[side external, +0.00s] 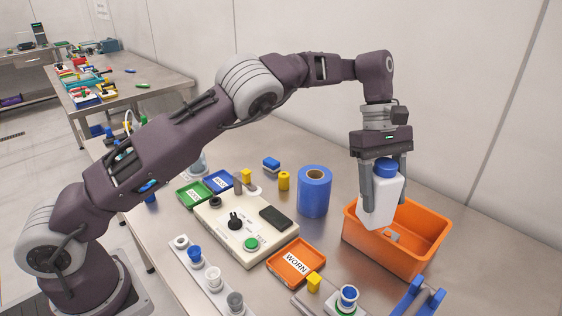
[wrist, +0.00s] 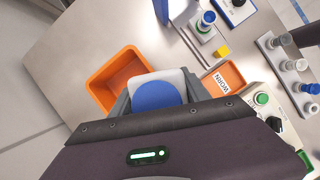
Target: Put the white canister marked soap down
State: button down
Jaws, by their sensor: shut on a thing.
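The white canister (side external: 379,208) with a blue cap is held slightly tilted in my gripper (side external: 380,190) in the side view. One finger shows along its left side. The canister's lower part is over the left part of the orange bin (side external: 424,254), at about rim height; I cannot tell whether it touches the bin. In the wrist view the canister's blue cap (wrist: 157,95) is between my fingers, with the orange bin (wrist: 103,92) beyond it to the left. No soap marking can be read on the faces in view.
A small grey piece (side external: 391,235) shows inside the bin. A blue roll (side external: 314,190) stands left of it. An orange tray marked WORN (side external: 302,273) and a control box (side external: 222,238) are nearer the front left. Bare table lies right of the bin.

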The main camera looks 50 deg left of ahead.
jog(key=s+a+r+m+g+y, duration=0.15)
jog(key=s+a+m, duration=0.35)
jog(key=a, duration=0.6)
jog(key=s+a+r+m+g+y, duration=0.1)
jog(key=s+a+r+m+y, duration=0.3)
jog(key=a, duration=0.7)
jog(key=w+a+f+n+t+h, duration=0.3)
jog(key=w+a+n, duration=0.2)
jog(key=a+n, duration=0.3)
jog(key=w+a+f+n+t+h, duration=0.3)
jog(key=w+a+n, duration=0.25)
jog(key=n, duration=0.45)
jog(key=w+a+n+t+y, duration=0.25)
jog(key=a+n+y, duration=0.35)
jog(key=a+n, duration=1.25)
jog(key=shift+y, duration=0.25)
jog(key=f, duration=0.7)
jog(key=a+f, duration=0.1)
jog(key=f, duration=0.2)
jog(key=shift+s+a+f, duration=0.1)
jog(key=shift+s+f, duration=0.2)
jog(key=shift+f, duration=0.2)
jog(key=shift+f, duration=0.1)
